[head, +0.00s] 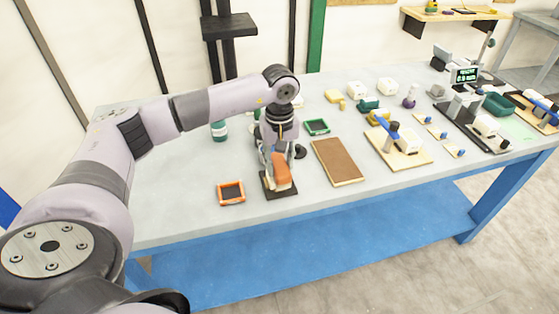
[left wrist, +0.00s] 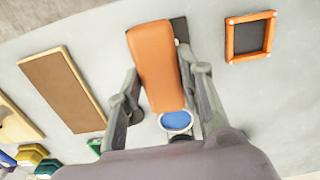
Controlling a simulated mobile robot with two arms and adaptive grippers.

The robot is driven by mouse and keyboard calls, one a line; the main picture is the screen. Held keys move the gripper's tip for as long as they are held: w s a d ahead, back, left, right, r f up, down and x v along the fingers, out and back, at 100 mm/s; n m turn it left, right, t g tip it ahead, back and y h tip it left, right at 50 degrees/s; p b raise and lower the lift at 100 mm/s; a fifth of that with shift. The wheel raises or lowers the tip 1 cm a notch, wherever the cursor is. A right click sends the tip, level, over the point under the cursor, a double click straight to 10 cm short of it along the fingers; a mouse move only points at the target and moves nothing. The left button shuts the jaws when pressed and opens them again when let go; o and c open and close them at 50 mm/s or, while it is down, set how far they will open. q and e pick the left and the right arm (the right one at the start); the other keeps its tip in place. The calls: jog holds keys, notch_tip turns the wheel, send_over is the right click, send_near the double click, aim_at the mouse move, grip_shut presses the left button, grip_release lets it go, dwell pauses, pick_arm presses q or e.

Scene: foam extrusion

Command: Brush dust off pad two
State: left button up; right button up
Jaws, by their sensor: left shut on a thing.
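My left gripper (head: 278,165) points down near the front of the table and is shut on an orange block-like tool (head: 284,178). In the left wrist view, the fingers (left wrist: 160,64) stand on both sides of the orange tool (left wrist: 156,45). A dark flat piece (head: 270,190) lies under the tool; I cannot tell whether they touch. An orange-framed dark pad (head: 231,183) lies just left of it, and the frame also shows in the left wrist view (left wrist: 230,41). A green-framed pad (head: 316,120) lies farther back to the right. No pad number is readable. My right gripper is not in view.
A brown board (head: 337,160) lies right of the gripper. A wooden board with a blue-handled tool (head: 398,155) stands farther right, with several small items behind. A green-and-white jar (head: 219,131) stands behind left. The table's left part (head: 165,190) is clear.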

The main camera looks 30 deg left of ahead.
aim_at(275, 154)
pick_arm(q)
jog(key=shift+f+b, duration=0.5)
jog(key=shift+f, duration=0.1)
dwell(0.3)
jog(key=shift+w+a+b, duration=0.45)
jog(key=shift+w+a, duration=0.3)
jog(key=shift+a, duration=0.1)
jog(key=shift+w+a+b, duration=0.45)
jog(key=shift+w+a, duration=0.1)
jog(key=shift+a, duration=0.1)
jog(key=shift+s+d, duration=0.5)
jog(key=shift+d, duration=0.05)
jog(key=shift+s+d, duration=0.85)
jog(key=shift+d, duration=0.15)
